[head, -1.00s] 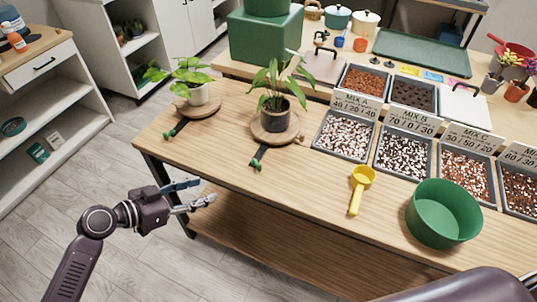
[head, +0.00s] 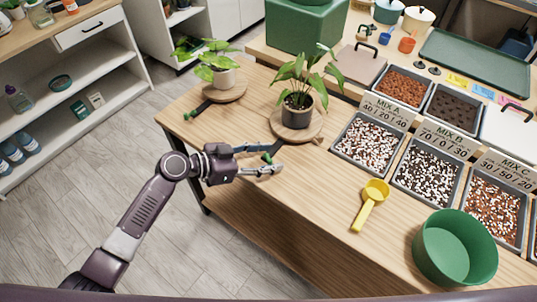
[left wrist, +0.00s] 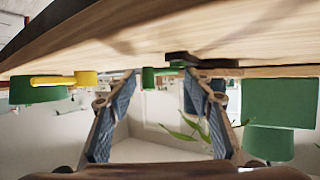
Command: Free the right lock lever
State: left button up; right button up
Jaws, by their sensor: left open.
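The right lock lever's green tip (head: 267,157) sticks out at the table's front edge, below the right round wooden turntable (head: 298,134) that bears a potted plant (head: 299,108). My left gripper (head: 277,159) is open at that edge, its fingers on either side of the tip. In the left wrist view the green tip (left wrist: 148,77) shows between the open fingertips (left wrist: 160,80), its dark arm (left wrist: 190,60) running to the right. I cannot tell whether a finger touches it. The left lever (head: 197,111) lies by the left turntable (head: 226,93). My right gripper is not in view.
Trays of mix (head: 368,141) stand right of the turntables. A yellow scoop (head: 370,204) and a green pot (head: 455,248) lie nearer the front. The wooden table (head: 310,190) has bare room between scoop and right turntable.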

pick_arm(q)
jog(key=shift+d+f, duration=0.1)
jog(key=c, duration=1.1)
jog(key=shift+o, duration=0.2)
jog(key=shift+d+n+t+p, duration=0.15)
jog(key=shift+n+t+p, duration=0.35)
jog(key=shift+p, duration=0.25)
jog(key=n+t+y+p, duration=0.1)
jog(key=p, duration=0.2)
jog(key=n+t+y+p, duration=0.2)
jog(key=p, duration=0.1)
jog(key=d+n+t+y+p, duration=0.1)
jog(key=n+p, duration=0.1)
jog(key=p, duration=0.1)
jog(key=shift+w+d+r+y+p, duration=0.1)
jog(key=shift+w+r+y+p, duration=0.05)
jog(key=shift+r+y+p, duration=0.2)
jog(key=shift+w+f+n+t+y+p, duration=0.1)
jog(key=shift+f+n+t+y+p, duration=0.25)
jog(key=shift+n+t+y+p, duration=0.45)
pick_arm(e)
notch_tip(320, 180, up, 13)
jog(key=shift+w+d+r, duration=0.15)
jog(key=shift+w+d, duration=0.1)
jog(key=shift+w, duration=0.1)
